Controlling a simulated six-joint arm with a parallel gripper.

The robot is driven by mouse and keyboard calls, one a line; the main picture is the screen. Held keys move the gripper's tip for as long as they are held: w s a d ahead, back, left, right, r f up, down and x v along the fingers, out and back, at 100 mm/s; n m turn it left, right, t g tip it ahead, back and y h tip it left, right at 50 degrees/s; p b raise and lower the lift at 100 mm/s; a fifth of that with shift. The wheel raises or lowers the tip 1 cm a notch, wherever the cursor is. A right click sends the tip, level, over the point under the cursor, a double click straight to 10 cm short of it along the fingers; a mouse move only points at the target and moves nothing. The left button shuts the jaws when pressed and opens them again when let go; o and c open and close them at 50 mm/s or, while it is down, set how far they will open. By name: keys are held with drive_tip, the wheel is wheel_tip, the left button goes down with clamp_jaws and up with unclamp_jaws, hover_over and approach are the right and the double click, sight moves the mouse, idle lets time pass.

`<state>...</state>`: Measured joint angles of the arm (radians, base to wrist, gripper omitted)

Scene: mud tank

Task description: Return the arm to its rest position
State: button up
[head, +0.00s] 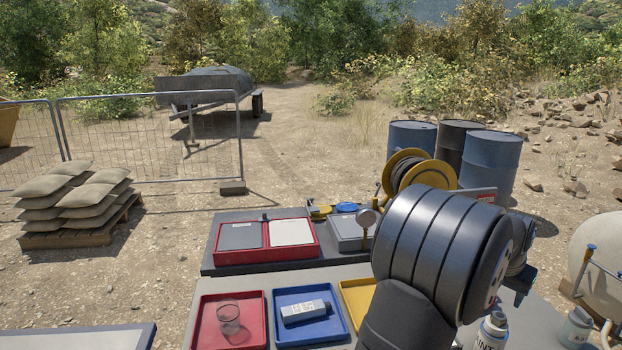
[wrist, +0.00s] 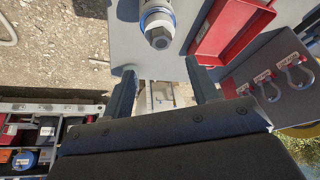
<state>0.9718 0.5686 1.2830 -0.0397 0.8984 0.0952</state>
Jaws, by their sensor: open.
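My arm (head: 440,250) stands over the right part of the workbench in the head view, its dark ribbed links covering part of the bench and the yellow tray. In the wrist view my gripper (wrist: 164,82) shows two separated fingers, open, with nothing held between them. A bench surface lies beyond the fingertips. In the head view the gripper is mostly hidden behind my arm.
A red tray (head: 199,333) holds a clear cup; a blue tray (head: 281,340) holds a pale labelled block. A yellow tray (head: 352,290) is partly covered. A paint can (head: 491,330) stands near my arm. Shackles (wrist: 270,92) hang on a panel. Drums (head: 490,160) stand behind.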

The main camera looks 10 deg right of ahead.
drive_tip(key=x, duration=1.1)
drive_tip(key=shift+s+a, duration=0.1)
wheel_tip(320, 180, up, 5)
drive_tip(key=shift+s+f, duration=0.1)
drive_tip(key=s+r, duration=0.7)
drive_tip(key=s, duration=0.5)
drive_tip(key=n, duration=0.2)
approach(498, 317)
wheel_tip(498, 317, up, 2)
drive_tip(key=w+a, duration=0.2)
drive_tip(key=w, duration=0.1)
drive_tip(key=w+a+f+n+t+y, duration=0.1)
drive_tip(key=w+a+n, duration=0.1)
drive_tip(key=w+a, duration=0.85)
drive_tip(key=w+a+f+n+y, duration=0.1)
drive_tip(key=w+a+n, duration=0.1)
drive_tip(key=w+a, duration=0.7)
drive_tip(key=w+a+f+n, duration=0.2)
drive_tip(key=w+a, duration=0.8)
drive_tip(key=a, duration=0.6)
drive_tip(key=shift+n+t+y, duration=0.4)
drive_tip(key=shift+n, duration=0.1)
